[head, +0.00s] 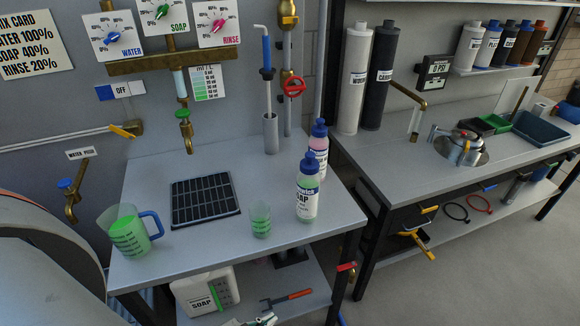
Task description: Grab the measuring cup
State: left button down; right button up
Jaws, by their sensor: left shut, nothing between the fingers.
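A clear measuring cup (128,234) with a blue handle and green liquid stands upright at the front left corner of the left bench. Its handle points right. A smaller clear beaker (260,220), also with green liquid, stands further right near the front edge. My right gripper is not in view.
A black grid mat (205,199) lies between cup and beaker. A brass tap (187,132) hangs above the bench's back. A large grey curved body (45,265) is close on the cup's left. The lower shelf holds a white canister (205,290).

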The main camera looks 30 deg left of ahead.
aim_at(259, 211)
jog(key=k+u, duration=0.1)
jog(key=u, duration=0.95)
